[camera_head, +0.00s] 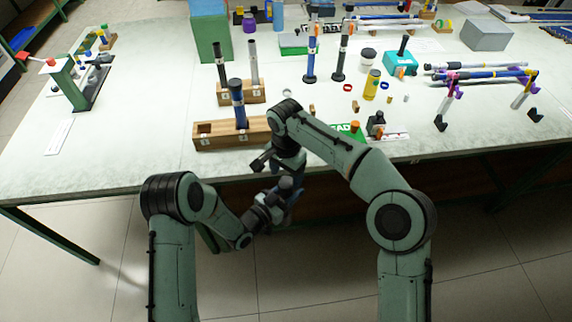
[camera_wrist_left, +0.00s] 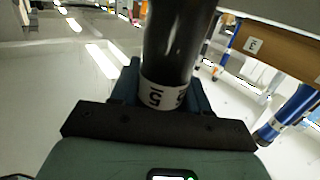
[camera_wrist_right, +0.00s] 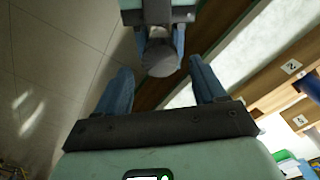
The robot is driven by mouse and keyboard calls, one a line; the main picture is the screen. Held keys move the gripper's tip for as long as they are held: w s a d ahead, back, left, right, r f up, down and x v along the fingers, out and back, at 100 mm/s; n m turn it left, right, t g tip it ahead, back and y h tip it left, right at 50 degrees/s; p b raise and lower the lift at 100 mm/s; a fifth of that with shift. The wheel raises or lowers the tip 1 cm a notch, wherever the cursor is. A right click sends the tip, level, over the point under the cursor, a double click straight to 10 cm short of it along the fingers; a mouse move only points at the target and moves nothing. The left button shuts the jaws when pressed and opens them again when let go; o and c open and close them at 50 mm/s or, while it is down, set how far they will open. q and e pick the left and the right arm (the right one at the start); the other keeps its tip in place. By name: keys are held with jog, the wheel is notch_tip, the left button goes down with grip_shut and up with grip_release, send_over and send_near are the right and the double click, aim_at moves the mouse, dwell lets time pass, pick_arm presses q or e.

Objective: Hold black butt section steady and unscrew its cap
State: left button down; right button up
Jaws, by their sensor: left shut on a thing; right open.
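The black butt section (camera_wrist_left: 178,42) stands in my left gripper (camera_wrist_left: 165,88), which is shut on it. A white band marked 5 shows at the fingers. In the right wrist view the section's round dark end (camera_wrist_right: 161,60) faces my right gripper (camera_wrist_right: 160,68). The right gripper is open, with one blue finger to each side of that end and apart from it. In the head view both grippers are close together in front of the table edge, and the section is mostly hidden between them. I cannot make out the cap's seam.
A wooden rack (camera_head: 262,131) with numbered slots stands near the table's front edge; its left slot is empty and a blue rod (camera_head: 238,105) stands in it. A second rack (camera_head: 231,95) stands behind.

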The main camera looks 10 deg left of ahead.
aim_at(286, 182)
jog(key=shift+f, duration=1.75)
